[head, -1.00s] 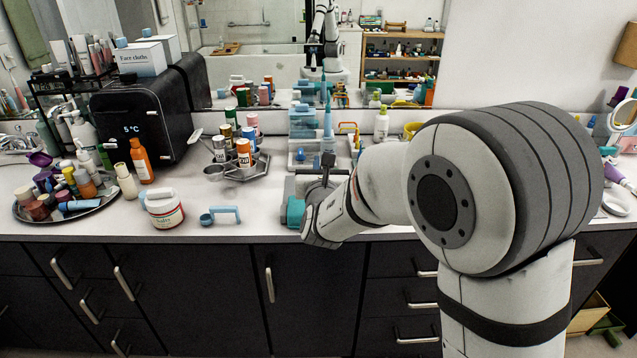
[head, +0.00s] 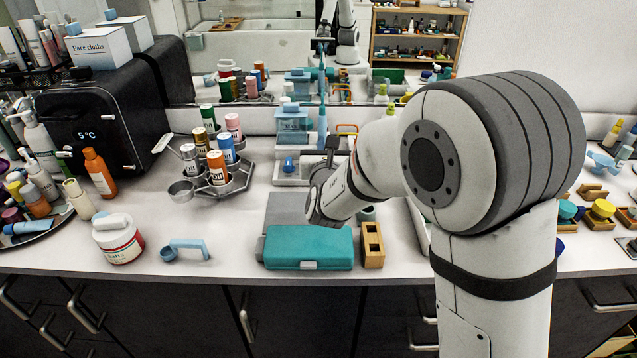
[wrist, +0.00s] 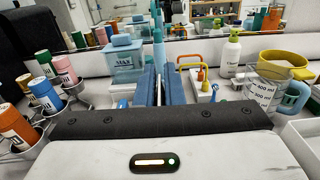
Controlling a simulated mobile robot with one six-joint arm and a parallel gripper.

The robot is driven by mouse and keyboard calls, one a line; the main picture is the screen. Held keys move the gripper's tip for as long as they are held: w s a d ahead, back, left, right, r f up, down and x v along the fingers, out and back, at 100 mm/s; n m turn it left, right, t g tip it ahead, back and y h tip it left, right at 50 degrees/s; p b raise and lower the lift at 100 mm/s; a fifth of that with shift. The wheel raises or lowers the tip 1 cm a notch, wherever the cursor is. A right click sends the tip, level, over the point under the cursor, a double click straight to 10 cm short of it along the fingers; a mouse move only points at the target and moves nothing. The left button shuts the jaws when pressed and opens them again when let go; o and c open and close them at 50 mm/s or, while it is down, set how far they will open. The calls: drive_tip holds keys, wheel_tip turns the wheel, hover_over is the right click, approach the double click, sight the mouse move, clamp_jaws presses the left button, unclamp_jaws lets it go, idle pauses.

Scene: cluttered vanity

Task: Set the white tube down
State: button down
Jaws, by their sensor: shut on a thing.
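My gripper (head: 333,146) reaches over the counter toward the mirror, partly hidden by my own arm in the head view. In the wrist view, the blue-padded fingers of my gripper (wrist: 163,84) are close together, with a narrow pale strip between them. I take this strip to be the held white tube (wrist: 161,82), but it is mostly hidden, and its shape and any contact with the counter cannot be told. A tall light-blue object (wrist: 158,48) rises just beyond the fingertips.
A teal case (head: 308,248) and a wooden block (head: 372,246) sit near the front edge. A can holder (head: 225,182) stands left, a blue-lidded box (wrist: 124,60) beyond, and a measuring jug (wrist: 268,88) right. Bare counter (head: 235,235) shows left of the case.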

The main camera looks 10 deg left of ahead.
drive_tip(key=shift+f, duration=3.6)
drive_tip(key=shift+f, duration=0.2)
drive_tip(key=c, duration=1.5)
unclamp_jaws()
drive_tip(key=shift+r, duration=0.1)
drive_tip(key=shift+c, duration=0.2)
